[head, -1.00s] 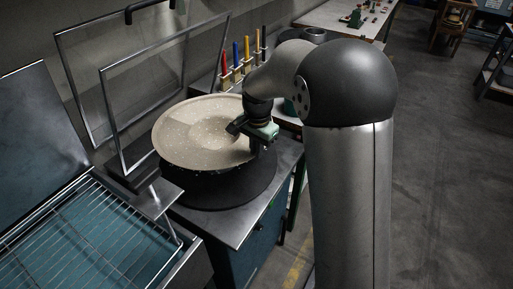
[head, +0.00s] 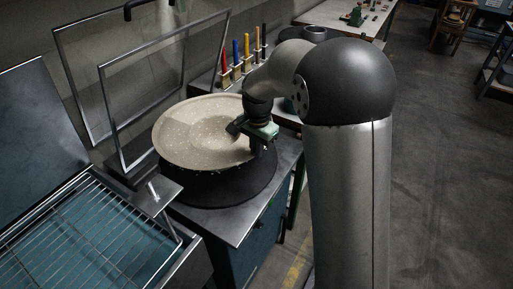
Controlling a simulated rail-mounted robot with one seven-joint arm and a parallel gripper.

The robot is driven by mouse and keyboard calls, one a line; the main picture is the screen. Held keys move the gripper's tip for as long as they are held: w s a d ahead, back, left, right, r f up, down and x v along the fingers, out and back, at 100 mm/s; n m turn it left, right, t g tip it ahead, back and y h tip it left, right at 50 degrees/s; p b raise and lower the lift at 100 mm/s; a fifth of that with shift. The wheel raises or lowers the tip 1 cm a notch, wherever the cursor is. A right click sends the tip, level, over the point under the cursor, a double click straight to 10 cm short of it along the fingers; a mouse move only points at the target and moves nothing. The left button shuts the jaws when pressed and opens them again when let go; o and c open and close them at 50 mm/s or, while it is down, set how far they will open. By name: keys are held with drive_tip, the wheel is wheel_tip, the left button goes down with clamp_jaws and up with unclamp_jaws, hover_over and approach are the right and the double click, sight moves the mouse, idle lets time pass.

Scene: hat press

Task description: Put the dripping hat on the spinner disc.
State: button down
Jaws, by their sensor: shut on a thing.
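The hat (head: 188,143) is pale beige with light speckles and looks like a wide shallow bowl. It is over the black spinner disc (head: 225,193) on a metal-topped cabinet. My gripper (head: 251,141), with a green body, is shut on the hat's right-hand rim, over the right part of the disc. Its fingertips are partly hidden.
Two clear framed screens (head: 125,85) stand behind and left of the disc. A wire rack (head: 85,230) over a teal basin is at the lower left. Several coloured-handled tools (head: 242,55) stand in a holder behind. A workbench (head: 340,20) is farther back; open floor lies right.

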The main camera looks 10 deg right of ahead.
drive_tip(key=shift+f, duration=0.15)
drive_tip(key=c, duration=1.5)
unclamp_jaws()
wheel_tip(320, 180, up, 17)
drive_tip(key=s+d+f+n, duration=0.2)
drive_tip(key=s+f+n, duration=0.1)
drive_tip(key=s, duration=0.6)
drive_tip(key=s+d+f+n, duration=0.3)
drive_tip(key=s+f, duration=0.3)
drive_tip(key=s, duration=0.3)
drive_tip(key=s+d+f+n, duration=0.2)
drive_tip(key=s+f, duration=0.3)
drive_tip(key=s, duration=0.4)
drive_tip(key=shift+s+d+n+b, duration=0.2)
drive_tip(key=shift+s+n+b, duration=0.2)
drive_tip(key=shift+n, duration=0.2)
